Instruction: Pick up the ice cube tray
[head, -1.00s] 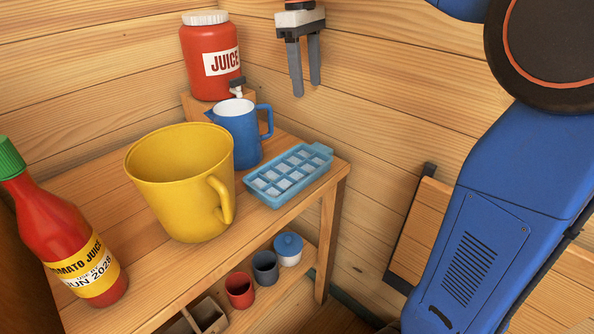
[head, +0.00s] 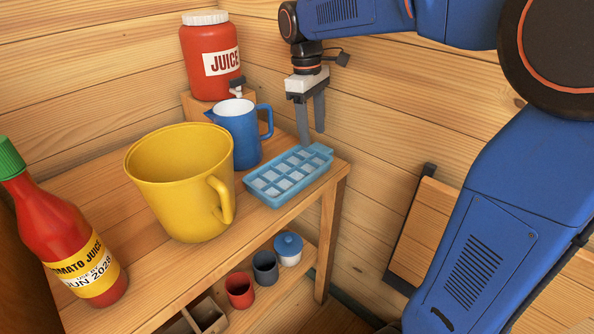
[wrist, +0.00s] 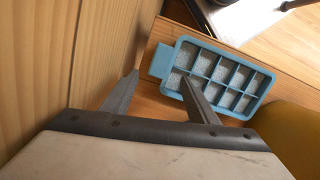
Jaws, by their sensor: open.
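The light blue ice cube tray (head: 266,196) lies flat on the right end of the wooden table, with pale ice in its compartments. My gripper (head: 312,139) is open and points down, just behind and above the tray's far right end, where the tab is. In the wrist view the tray (wrist: 167,62) shows beyond my gripper (wrist: 162,80). One finger overlaps the near end of the tray in that view and the other is beside it, near the wall. Nothing is between the fingers. I cannot tell whether a finger touches the tray.
A yellow bucket (head: 180,185) stands left of the tray, and a blue pitcher (head: 238,135) stands behind it. A red juice dispenser (head: 208,62) is at the back, a tomato juice bottle (head: 70,245) at front left. Cups (head: 265,268) sit on the lower shelf. The wooden wall (head: 390,110) is close behind my gripper.

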